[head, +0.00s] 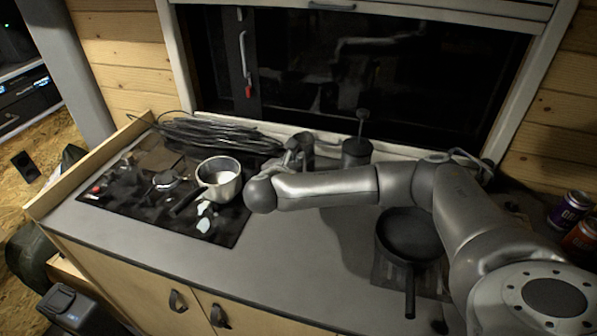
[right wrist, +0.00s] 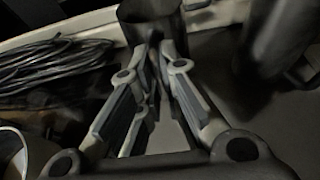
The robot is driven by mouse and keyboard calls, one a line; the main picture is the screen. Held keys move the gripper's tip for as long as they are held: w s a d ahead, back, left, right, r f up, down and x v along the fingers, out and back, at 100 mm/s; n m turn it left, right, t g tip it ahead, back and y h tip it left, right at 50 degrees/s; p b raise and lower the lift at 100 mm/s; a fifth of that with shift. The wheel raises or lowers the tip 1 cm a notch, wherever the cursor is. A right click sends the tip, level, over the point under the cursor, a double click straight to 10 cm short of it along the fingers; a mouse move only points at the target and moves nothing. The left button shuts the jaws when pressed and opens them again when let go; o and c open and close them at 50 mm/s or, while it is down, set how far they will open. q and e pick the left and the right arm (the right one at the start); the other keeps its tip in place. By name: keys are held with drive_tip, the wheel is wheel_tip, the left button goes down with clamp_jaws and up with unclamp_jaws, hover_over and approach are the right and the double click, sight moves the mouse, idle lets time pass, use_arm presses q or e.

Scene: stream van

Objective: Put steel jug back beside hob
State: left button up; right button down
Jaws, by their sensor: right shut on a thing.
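The steel jug (right wrist: 150,14) shows as a dark grey cylinder at the top of the right wrist view, partly cut off. In the head view the jug (head: 305,142) is small and mostly hidden by my gripper, near the back of the counter, right of the hob (head: 140,200). My right gripper (right wrist: 155,72) is shut, its fingers meeting at the near side of the jug; it also shows in the head view (head: 294,156). The exact grip point is dark. I cannot tell whether the jug touches the counter. My left gripper is not in view.
A steel saucepan (head: 222,186) stands on the hob. Coiled black cable (head: 215,133) lies behind it. A dark canister (head: 356,153) stands close right of the jug. A black frying pan (head: 408,238) lies below my right arm. The front middle counter (head: 290,260) is clear.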

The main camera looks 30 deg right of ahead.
drive_tip(key=shift+d+f, duration=0.3)
drive_tip(key=f, duration=0.1)
drive_tip(key=f+p, duration=0.1)
drive_tip(key=f, duration=0.1)
drive_tip(key=shift+d+f, duration=0.2)
drive_tip(key=shift+f, duration=0.05)
drive_tip(key=c, duration=1.6)
unclamp_jaws()
drive_tip(key=shift+a, duration=0.1)
drive_tip(key=b+v, duration=0.1)
drive_tip(key=v, duration=0.7)
drive_tip(key=shift+a, duration=0.1)
drive_tip(key=p+v, duration=0.2)
drive_tip(key=v, duration=0.1)
drive_tip(key=shift+s+a+r+p, duration=0.2)
drive_tip(key=shift+s+p, duration=0.1)
drive_tip(key=shift+p, duration=0.05)
